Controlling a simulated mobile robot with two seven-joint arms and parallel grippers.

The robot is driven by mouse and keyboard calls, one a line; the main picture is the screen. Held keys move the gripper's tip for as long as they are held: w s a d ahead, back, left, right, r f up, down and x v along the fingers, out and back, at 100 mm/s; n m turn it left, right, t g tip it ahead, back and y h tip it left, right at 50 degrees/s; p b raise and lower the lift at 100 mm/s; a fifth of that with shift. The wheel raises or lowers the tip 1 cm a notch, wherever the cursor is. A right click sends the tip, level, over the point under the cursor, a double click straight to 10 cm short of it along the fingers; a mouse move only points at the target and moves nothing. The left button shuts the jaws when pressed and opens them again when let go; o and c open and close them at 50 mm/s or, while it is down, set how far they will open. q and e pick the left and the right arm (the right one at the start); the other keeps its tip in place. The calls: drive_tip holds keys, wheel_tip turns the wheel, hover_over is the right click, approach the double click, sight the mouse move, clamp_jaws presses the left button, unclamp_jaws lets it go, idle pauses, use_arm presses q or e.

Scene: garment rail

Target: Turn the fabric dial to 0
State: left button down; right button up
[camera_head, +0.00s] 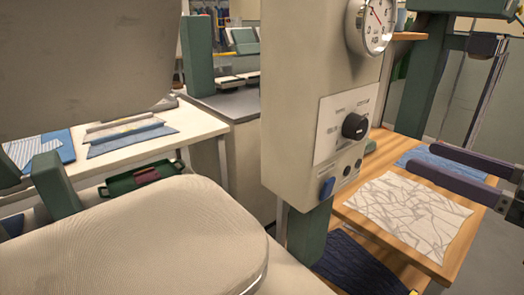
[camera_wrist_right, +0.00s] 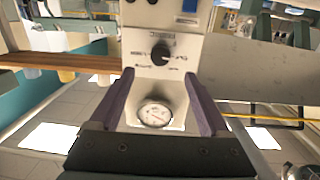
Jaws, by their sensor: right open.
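The fabric dial (camera_head: 355,126) is a round black knob on the white panel (camera_head: 338,128) of a beige control box. It also shows in the right wrist view (camera_wrist_right: 163,54), upside down, with small printing around it too blurred to read. I cannot tell which setting it points to. My right gripper (camera_head: 420,160) has two dark purple fingers, open and empty, to the right of the dial and apart from it. In the right wrist view the gripper (camera_wrist_right: 158,75) has the dial ahead, between its fingertips in the picture. My left gripper is not in view.
A round gauge (camera_head: 371,25) sits above the dial on the beige box (camera_head: 290,100). A blue switch (camera_head: 327,187) and small black knobs are below it. A wooden table (camera_head: 440,266) with a patterned white cloth (camera_head: 410,215) stands at the right. A padded board (camera_head: 170,235) fills the lower left.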

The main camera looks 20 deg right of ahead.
sight(362, 131)
use_arm(q)
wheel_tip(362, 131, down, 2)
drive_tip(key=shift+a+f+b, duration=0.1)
drive_tip(key=shift+b, duration=0.45)
use_arm(e)
drive_tip(key=shift+y, duration=0.4)
drive_tip(key=x, duration=1)
drive_tip(key=shift+w+r, duration=0.15)
drive_tip(key=shift+w, duration=0.2)
drive_tip(key=shift+c, duration=0.2)
clamp_jaws()
